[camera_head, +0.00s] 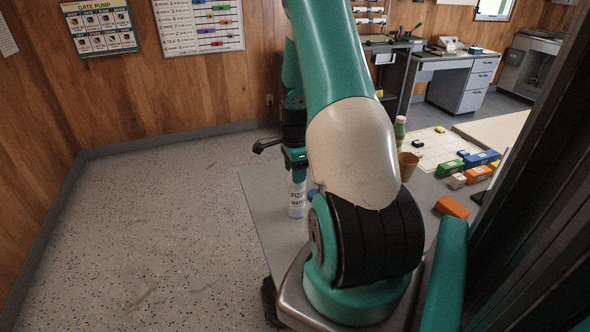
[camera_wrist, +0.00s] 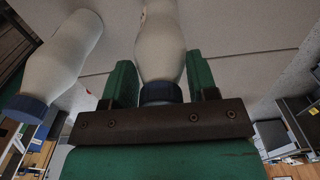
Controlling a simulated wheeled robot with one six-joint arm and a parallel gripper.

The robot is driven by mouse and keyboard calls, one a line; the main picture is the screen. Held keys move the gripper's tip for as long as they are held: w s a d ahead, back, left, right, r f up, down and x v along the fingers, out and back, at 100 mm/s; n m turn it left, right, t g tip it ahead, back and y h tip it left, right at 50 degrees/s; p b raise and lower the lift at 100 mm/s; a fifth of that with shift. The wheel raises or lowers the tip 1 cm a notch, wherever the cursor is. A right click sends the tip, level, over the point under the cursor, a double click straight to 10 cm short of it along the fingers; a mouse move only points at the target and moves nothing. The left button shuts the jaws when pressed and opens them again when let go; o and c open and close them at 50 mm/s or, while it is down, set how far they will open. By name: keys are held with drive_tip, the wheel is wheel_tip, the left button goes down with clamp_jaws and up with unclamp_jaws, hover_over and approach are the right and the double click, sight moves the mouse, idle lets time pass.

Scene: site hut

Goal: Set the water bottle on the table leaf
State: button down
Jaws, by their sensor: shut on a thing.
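The water bottle (camera_head: 297,200) is pale with a printed label and stands upright below my gripper (camera_head: 295,160), over the left part of the grey table leaf (camera_head: 262,205). In the wrist view my gripper (camera_wrist: 159,72) has its two green fingers on either side of the bottle's neck (camera_wrist: 160,45), below the blue cap, and is shut on it. Whether the bottle's base touches the leaf I cannot tell. A second pale bottle (camera_wrist: 65,58) with a blue cap is to the left in the wrist view, apart from my fingers.
Right of my arm are a green bottle (camera_head: 399,128), a brown cup (camera_head: 408,167), a white gridded sheet (camera_head: 428,150), an orange block (camera_head: 452,207) and several coloured blocks. My arm hides the table's middle. Open floor (camera_head: 160,220) lies left of the leaf.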

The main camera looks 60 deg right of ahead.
drive_tip(key=shift+c, duration=1.9)
unclamp_jaws()
wheel_tip(320, 180, up, 12)
drive_tip(key=shift+r+b, duration=0.1)
drive_tip(key=shift+b, duration=0.7)
drive_tip(key=w+a+r+n+y, duration=0.1)
drive_tip(key=w+a+r+n, duration=0.1)
drive_tip(key=a+n, duration=0.55)
drive_tip(key=w+a+r+n+t, duration=0.1)
drive_tip(key=a+r+n, duration=0.25)
drive_tip(key=a, duration=0.75)
drive_tip(key=w+a+r+n+y, duration=0.1)
drive_tip(key=w+a+r+n, duration=0.1)
drive_tip(key=a+n, duration=0.6)
drive_tip(key=s+a+r+n+y, duration=0.1)
drive_tip(key=s+a+n, duration=0.6)
drive_tip(key=a, duration=0.3)
drive_tip(key=s+a+r+n+g+y, duration=0.1)
drive_tip(key=s+a+n, duration=0.6)
drive_tip(key=a, duration=0.3)
drive_tip(key=shift+s+r, duration=0.2)
drive_tip(key=shift+s, duration=0.4)
drive_tip(key=shift+a, duration=0.1)
